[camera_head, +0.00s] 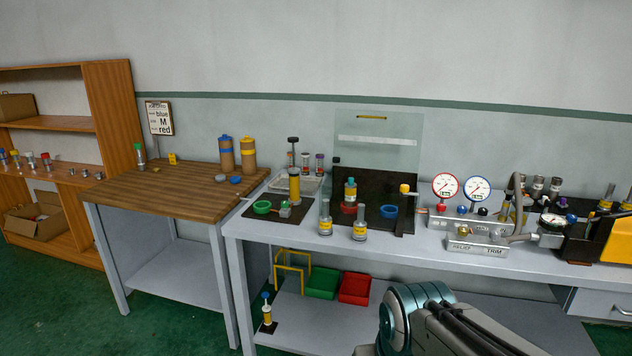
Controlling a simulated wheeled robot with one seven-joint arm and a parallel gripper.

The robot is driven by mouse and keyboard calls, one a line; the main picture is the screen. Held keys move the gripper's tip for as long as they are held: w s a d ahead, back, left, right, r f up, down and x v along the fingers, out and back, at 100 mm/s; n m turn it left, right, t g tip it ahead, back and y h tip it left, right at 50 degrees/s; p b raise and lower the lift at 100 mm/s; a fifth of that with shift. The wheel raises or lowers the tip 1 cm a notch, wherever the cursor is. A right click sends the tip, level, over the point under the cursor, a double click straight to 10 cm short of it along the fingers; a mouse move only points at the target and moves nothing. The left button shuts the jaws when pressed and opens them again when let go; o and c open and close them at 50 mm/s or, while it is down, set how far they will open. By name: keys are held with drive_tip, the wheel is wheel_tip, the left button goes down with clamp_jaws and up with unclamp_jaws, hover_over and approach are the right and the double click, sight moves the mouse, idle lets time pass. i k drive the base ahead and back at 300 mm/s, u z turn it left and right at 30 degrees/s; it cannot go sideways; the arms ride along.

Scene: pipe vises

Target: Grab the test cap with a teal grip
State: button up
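A small upright piece with a teal top and a yellow band (350,190) stands on the black stand at the middle of the grey bench. It is the clearest teal-topped thing in view, but it is too small to tell surely whether it is the test cap. A green-topped cylinder (140,156) stands at the back left of the wooden table; its exact shade is hard to tell. My arm shows at the bottom right, in front of the bench. My gripper's fingers are not in view.
The grey bench (470,262) holds two yellow-labelled bottles (325,222) at its front, gauges (446,187) and a metal block (478,243) to the right. A clear panel (378,140) rises behind the stand. The wooden table (165,190) has free room in front.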

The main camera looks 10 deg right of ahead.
sight(350, 184)
drive_tip(key=u, duration=0.25)
drive_tip(key=i, duration=1.75)
drive_tip(key=z, duration=0.15)
